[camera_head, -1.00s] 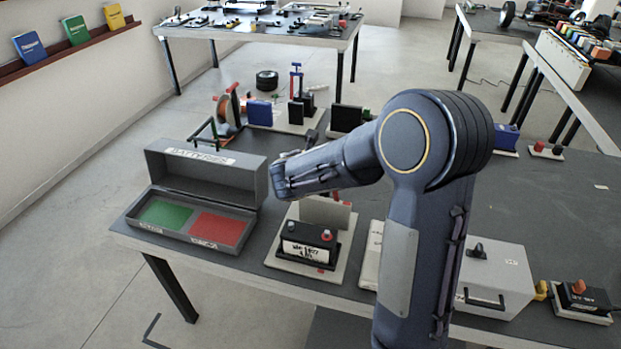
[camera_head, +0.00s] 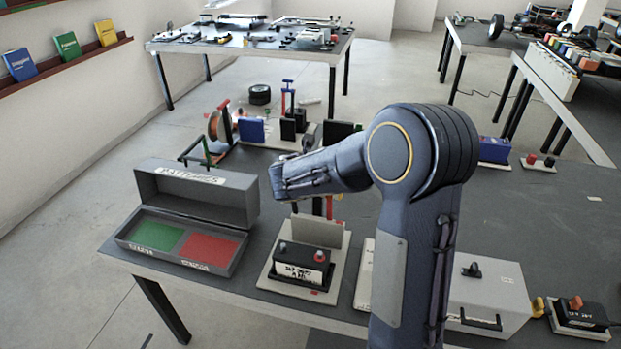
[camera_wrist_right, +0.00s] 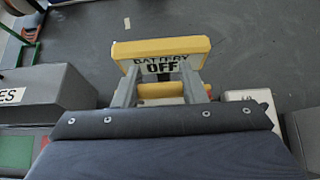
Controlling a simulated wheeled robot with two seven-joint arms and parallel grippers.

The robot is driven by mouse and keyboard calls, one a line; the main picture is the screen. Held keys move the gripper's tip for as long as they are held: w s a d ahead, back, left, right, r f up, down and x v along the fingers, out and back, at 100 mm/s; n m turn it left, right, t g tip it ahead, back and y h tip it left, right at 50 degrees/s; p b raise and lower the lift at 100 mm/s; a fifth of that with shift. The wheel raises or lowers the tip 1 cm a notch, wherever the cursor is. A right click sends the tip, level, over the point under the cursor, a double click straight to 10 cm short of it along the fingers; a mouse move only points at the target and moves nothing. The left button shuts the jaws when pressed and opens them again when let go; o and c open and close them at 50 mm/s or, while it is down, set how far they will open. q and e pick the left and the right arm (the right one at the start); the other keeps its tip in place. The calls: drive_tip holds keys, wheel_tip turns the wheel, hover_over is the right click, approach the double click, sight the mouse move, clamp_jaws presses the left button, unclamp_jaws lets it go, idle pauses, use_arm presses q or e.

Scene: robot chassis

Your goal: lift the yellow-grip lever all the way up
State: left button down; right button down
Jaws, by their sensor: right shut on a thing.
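In the right wrist view, the lever's yellow grip (camera_wrist_right: 160,90) lies crosswise between the two fingers of my right gripper (camera_wrist_right: 158,88), which is shut on it. Beyond it is a yellow-edged plate (camera_wrist_right: 160,47) marked "BATTERY OFF". In the head view my right forearm reaches left over the table and hides the gripper and grip. A red upright part (camera_head: 329,207) shows below the forearm, behind a grey panel (camera_head: 318,232); I cannot tell if it belongs to the lever. My left gripper is not in view.
A black battery (camera_head: 303,262) stands on a pale base in front of the panel. An open grey box (camera_head: 207,205) with green and red compartments is at the left. A grey case (camera_head: 490,293) is at the right.

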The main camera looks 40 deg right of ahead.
drive_tip(key=c, duration=0.9)
unclamp_jaws()
drive_tip(key=shift+d, duration=0.1)
drive_tip(key=v, duration=0.7)
drive_tip(key=shift+s+a+r+b, duration=0.15)
drive_tip(key=shift+a+r+b, duration=0.05)
drive_tip(key=shift+a+b, duration=0.15)
